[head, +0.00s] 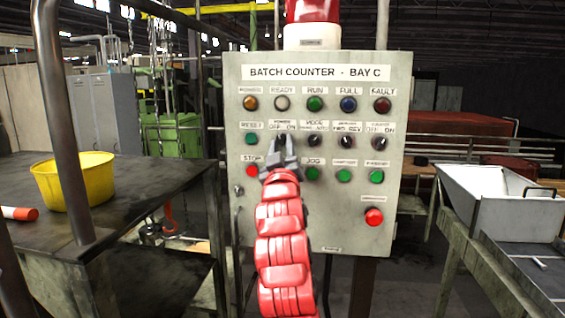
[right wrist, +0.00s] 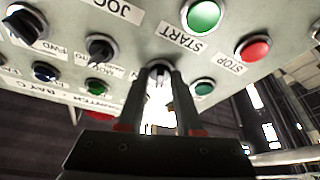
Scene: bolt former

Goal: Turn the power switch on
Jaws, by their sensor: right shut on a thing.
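The grey control panel (head: 320,225), headed "BATCH COUNTER - BAY C", stands upright in front of me. The power switch is the leftmost rotary knob in its second row, under a label (head: 283,126) reading "OFF ON". My right gripper (head: 284,142) reaches up to this knob and mostly covers it in the head view. In the right wrist view, the two dark fingers are shut on the power switch (right wrist: 159,70) at the panel face. The direction in which the knob points is hidden by the fingers. My left gripper is not in view.
Close by are the red stop button (head: 252,171), the green reset button (head: 251,139) and the mode knob (head: 314,141). A large red button (head: 374,217) sits lower right. A yellow bucket (head: 75,181) stands on the left table; a white bin (head: 502,200) is at right.

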